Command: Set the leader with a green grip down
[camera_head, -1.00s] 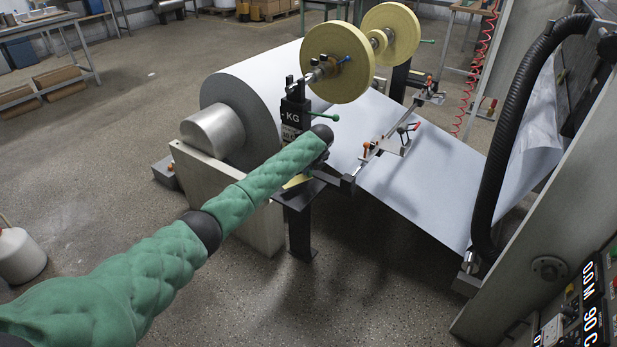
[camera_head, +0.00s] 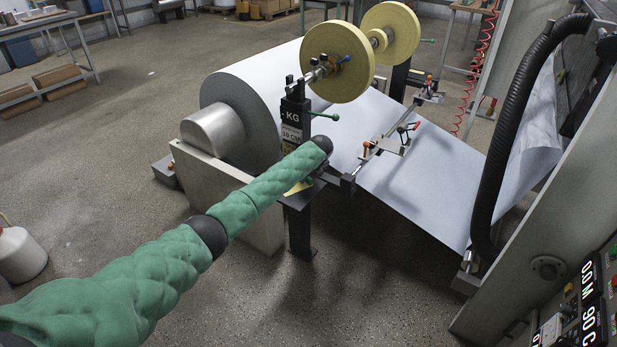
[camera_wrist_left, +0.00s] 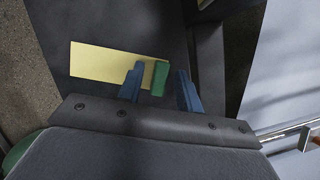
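The leader is a flat pale-yellow strip (camera_wrist_left: 112,65) with a green grip (camera_wrist_left: 160,78) at its right end in the left wrist view. It appears to lie on a dark shelf (camera_wrist_left: 85,25). My left gripper (camera_wrist_left: 160,84) has its two blue fingers apart, one on each side of the green grip. A gap shows between the grip and the right finger; contact with the left finger is unclear. In the head view a bit of the yellow strip (camera_head: 298,187) shows beside my left gripper (camera_head: 316,174), and the grip is hidden. My right gripper is not in view.
The large paper roll (camera_head: 265,88) and its pale stand (camera_head: 222,182) are left of the shelf. A dark KG post (camera_head: 293,115) rises behind, with yellow reels (camera_head: 337,62) above. The paper web (camera_head: 430,180) slopes away on the right.

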